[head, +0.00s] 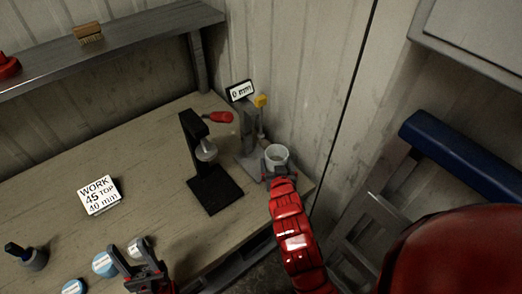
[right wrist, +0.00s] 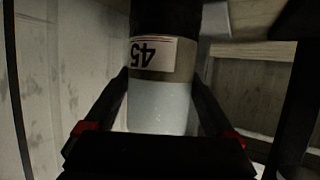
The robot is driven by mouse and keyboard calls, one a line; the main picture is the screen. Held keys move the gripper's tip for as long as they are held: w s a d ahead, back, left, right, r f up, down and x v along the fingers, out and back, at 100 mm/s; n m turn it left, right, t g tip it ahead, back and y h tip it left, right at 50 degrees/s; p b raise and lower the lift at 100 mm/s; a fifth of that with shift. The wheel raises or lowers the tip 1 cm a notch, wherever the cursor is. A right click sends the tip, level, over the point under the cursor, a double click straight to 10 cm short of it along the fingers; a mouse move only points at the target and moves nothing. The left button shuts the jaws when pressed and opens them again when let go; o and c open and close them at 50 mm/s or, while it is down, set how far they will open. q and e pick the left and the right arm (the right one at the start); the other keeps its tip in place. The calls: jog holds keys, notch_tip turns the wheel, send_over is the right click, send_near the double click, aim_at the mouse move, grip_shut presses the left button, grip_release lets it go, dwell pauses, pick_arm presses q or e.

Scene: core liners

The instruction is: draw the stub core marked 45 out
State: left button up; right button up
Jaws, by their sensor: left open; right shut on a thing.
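A cylinder marked 45 (right wrist: 152,53) fills the middle of the right wrist view, its label upside down there. It has a dark top part, a tan band behind the label and a pale grey-white lower part. My right gripper (right wrist: 160,108) is shut on the pale part, one finger on each side. In the head view, my right gripper (head: 278,174) is at a pale round piece (head: 277,155) with an open-looking rim, beside the grey gauge stand at the bench's right end. My left gripper (head: 140,262) is open at the bottom, near a small grey cylinder (head: 139,247).
A card (head: 99,196) reads WORK 45 TOP 40 mm. A black stand (head: 212,190) and a grey gauge stand (head: 246,140) with a 0 mm display (head: 240,91) are left of the right gripper. Blue-white round pieces (head: 104,265) lie front left.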

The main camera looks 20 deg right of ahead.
jog(key=shift+s+d+p, duration=0.3)
jog(key=shift+s+d, duration=0.1)
jog(key=shift+s, duration=0.75)
jog(key=shift+s+d+p, duration=0.25)
jog(key=shift+s+d, duration=0.2)
jog(key=shift+s, duration=0.75)
jog(key=shift+s+d+p, duration=0.3)
jog(key=shift+s+d, duration=0.1)
jog(key=shift+s, duration=0.75)
jog(key=shift+r, duration=0.15)
jog(key=shift+r+p, duration=1.9)
jog(key=shift+r, duration=0.5)
